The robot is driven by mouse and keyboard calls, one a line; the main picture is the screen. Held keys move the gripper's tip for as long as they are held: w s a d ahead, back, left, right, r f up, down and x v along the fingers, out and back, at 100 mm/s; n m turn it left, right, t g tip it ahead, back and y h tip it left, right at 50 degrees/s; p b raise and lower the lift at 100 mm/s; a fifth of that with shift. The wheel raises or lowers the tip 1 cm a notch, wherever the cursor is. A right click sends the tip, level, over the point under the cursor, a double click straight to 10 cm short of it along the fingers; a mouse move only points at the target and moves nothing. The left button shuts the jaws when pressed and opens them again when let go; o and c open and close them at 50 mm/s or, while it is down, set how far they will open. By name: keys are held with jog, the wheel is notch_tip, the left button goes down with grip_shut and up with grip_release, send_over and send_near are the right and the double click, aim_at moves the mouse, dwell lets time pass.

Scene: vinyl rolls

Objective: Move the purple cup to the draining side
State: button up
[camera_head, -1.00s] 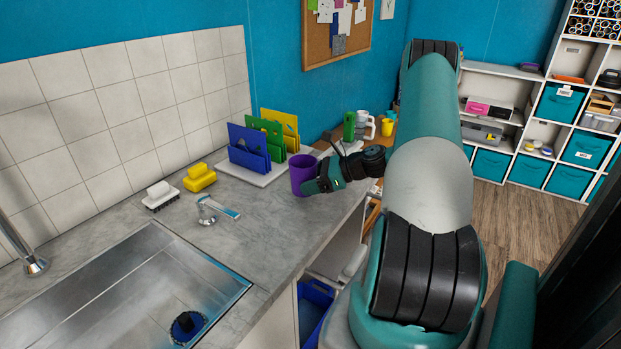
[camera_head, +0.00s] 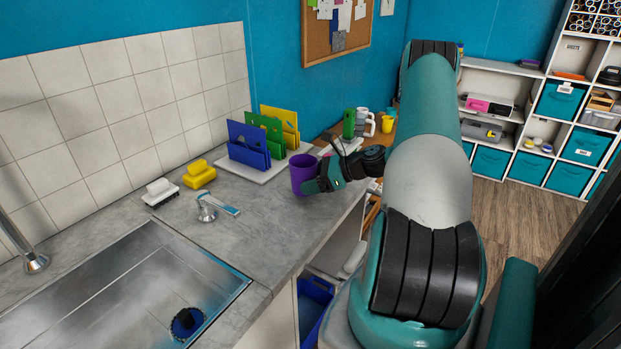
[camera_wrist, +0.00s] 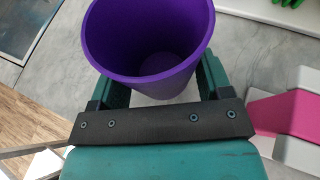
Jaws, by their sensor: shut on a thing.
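The purple cup (camera_head: 303,174) is upright at the right end of the grey counter, in front of the coloured upright boards. My gripper (camera_head: 318,181) reaches it from the right and is shut on it. In the wrist view the cup (camera_wrist: 148,42) stands between the two fingers of my gripper (camera_wrist: 150,85), open end toward the camera, and looks empty inside. I cannot tell whether its base touches the counter. The metal sink (camera_head: 130,292) is at the lower left. No clearly marked draining side shows.
Blue (camera_head: 247,146), green (camera_head: 272,130) and yellow (camera_head: 284,118) boards stand on a white tray (camera_head: 243,171) behind the cup. A yellow brush (camera_head: 199,175), a white brush (camera_head: 160,192) and a small blue-handled tool (camera_head: 222,206) lie left.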

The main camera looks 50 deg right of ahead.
jog(key=shift+f, duration=0.15)
jog(key=shift+f, duration=0.55)
jog(key=shift+f+b, duration=0.1)
jog(key=shift+b, duration=0.2)
jog(key=shift+f, duration=0.55)
jog(key=shift+f, duration=0.1)
dwell(0.5)
jog(key=o, duration=1.1)
jog(key=shift+s, duration=0.1)
jog(key=shift+s+d+p, duration=0.2)
jog(key=shift+s+d, duration=0.55)
jog(key=shift+s, duration=0.55)
jog(key=shift+s+d+p, duration=0.2)
jog(key=shift+s+d, duration=0.5)
jog(key=shift+s, duration=0.55)
jog(key=shift+s+d+p, duration=0.2)
jog(key=shift+s+d, duration=0.55)
jog(key=shift+s, duration=0.55)
